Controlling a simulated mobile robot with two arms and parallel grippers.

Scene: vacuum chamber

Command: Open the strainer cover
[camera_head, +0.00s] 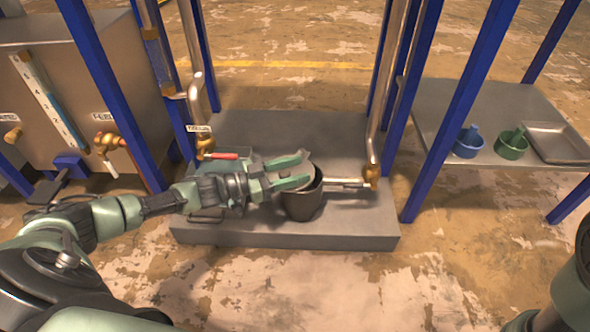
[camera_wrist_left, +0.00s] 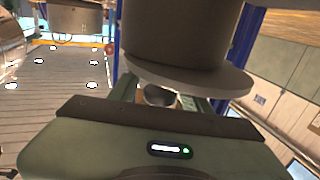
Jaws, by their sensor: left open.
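The strainer (camera_head: 302,205) is a dark grey pot on the grey platform, joined to pipework on its right. Its cover is mostly hidden by my left gripper in the head view. In the left wrist view the cover (camera_wrist_left: 190,78) is a light grey disc on the end of the dark strainer body (camera_wrist_left: 180,35). A dark round knob (camera_wrist_left: 158,96) shows beside the disc, between the fingers. My left gripper (camera_head: 303,170) is open at the top of the strainer, its green fingers either side of the knob. I cannot tell whether they touch it. My right gripper is out of view.
Blue posts frame the grey platform (camera_head: 225,232). A red-handled valve (camera_head: 222,156) is close behind my left wrist. A side table at right holds a blue cup (camera_head: 468,145), a green cup (camera_head: 511,147) and a metal tray (camera_head: 556,143). The front floor is clear.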

